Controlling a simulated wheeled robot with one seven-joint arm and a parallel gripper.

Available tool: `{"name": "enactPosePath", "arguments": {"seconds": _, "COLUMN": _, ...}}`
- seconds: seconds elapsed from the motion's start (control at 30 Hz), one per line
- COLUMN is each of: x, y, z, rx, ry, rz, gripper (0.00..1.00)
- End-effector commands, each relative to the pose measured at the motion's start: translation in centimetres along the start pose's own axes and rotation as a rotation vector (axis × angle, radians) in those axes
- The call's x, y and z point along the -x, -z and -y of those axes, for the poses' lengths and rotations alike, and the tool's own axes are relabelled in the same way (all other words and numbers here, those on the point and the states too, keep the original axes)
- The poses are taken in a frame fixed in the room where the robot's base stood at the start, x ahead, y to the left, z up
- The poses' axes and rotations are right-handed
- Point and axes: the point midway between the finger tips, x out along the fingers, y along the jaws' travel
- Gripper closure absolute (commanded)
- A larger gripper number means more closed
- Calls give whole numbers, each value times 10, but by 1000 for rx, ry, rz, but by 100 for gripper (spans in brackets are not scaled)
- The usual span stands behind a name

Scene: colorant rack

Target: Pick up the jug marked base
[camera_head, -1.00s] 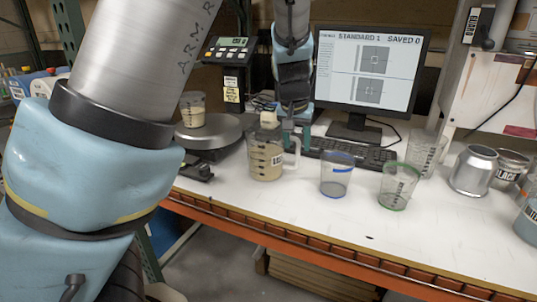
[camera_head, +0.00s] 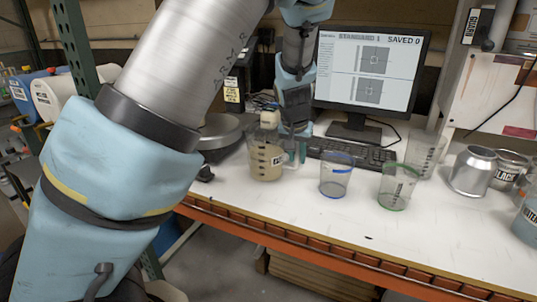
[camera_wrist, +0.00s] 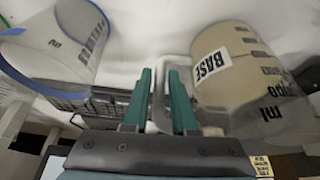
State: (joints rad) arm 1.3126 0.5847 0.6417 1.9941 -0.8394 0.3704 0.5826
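The jug marked BASE (camera_head: 266,160) is a clear jug with beige liquid, dark scale marks and a handle on its right. My teal fingers (camera_wrist: 161,100) are apart, with the clear handle showing in and beside the gap. I cannot tell whether they touch the handle.
A blue-rimmed cup (camera_head: 336,176) and a green-rimmed cup (camera_head: 397,187) stand to the right. The keyboard (camera_head: 350,153) and monitor (camera_head: 367,72) are behind. A scale (camera_head: 218,132) is at left, partly behind my arm. The bench front edge is clear.

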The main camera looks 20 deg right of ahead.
Motion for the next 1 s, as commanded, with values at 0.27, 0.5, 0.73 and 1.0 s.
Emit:
{"name": "enactPosePath", "arguments": {"seconds": 0.27, "x": 0, "y": 0, "z": 0, "rx": 0, "ry": 0, "rz": 0, "gripper": 100}}
{"name": "enactPosePath", "arguments": {"seconds": 0.5, "x": 0, "y": 0, "z": 0, "rx": 0, "ry": 0, "rz": 0, "gripper": 100}}
{"name": "enactPosePath", "arguments": {"seconds": 0.73, "x": 0, "y": 0, "z": 0, "rx": 0, "ry": 0, "rz": 0, "gripper": 100}}
{"name": "enactPosePath", "arguments": {"seconds": 1.0, "x": 0, "y": 0, "z": 0, "rx": 0, "ry": 0, "rz": 0, "gripper": 100}}
